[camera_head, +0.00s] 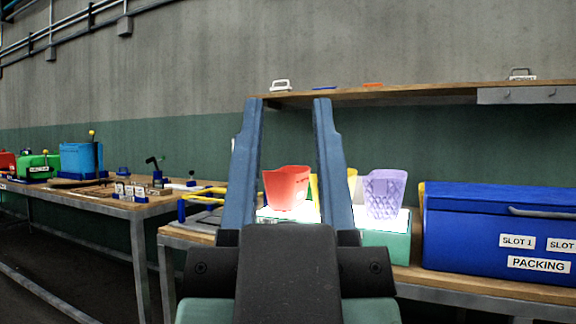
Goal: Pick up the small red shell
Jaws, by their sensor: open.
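A small red shell (286,188), shaped like a cup, stands upright on a bright white lit surface on the workbench. It shows between the two long blue fingers of my gripper (289,102). The gripper is open and the fingers point up and away in the view. The shell appears beyond the fingers, with a gap to each side in the picture; I cannot tell the distance in depth. A purple patterned shell (385,194) stands to the right on the same bright surface. A yellow piece (314,186) is partly hidden behind the red shell and right finger.
A blue PACKING box (480,225) stands at the bench's right. A wooden shelf (420,97) with small items runs above. A second table (100,205) at left holds blue and green machines and small parts.

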